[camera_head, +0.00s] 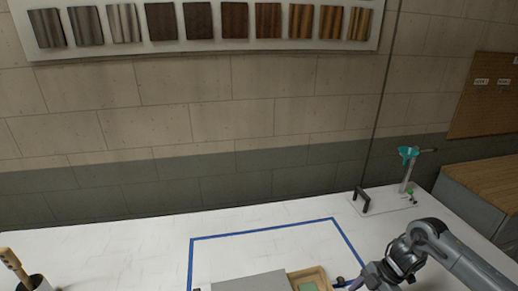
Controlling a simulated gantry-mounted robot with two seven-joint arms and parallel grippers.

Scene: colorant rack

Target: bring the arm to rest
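My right arm comes in from the right edge, grey with dark joints. Its gripper end (352,284) is low in the picture, beside the right side of a small wooden tray (322,276). The fingers are small and partly cut off by the bottom edge, so I cannot tell whether they are open or shut, or whether they hold anything. My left arm and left gripper do not show.
Blue tape (265,231) outlines an area on the white table (120,250). A grey panel (255,282) lies beside the tray, which has a green inside. A stand with a teal funnel (408,153) and a black handle (362,198) are at back right. A cup (38,284) holds brushes at left.

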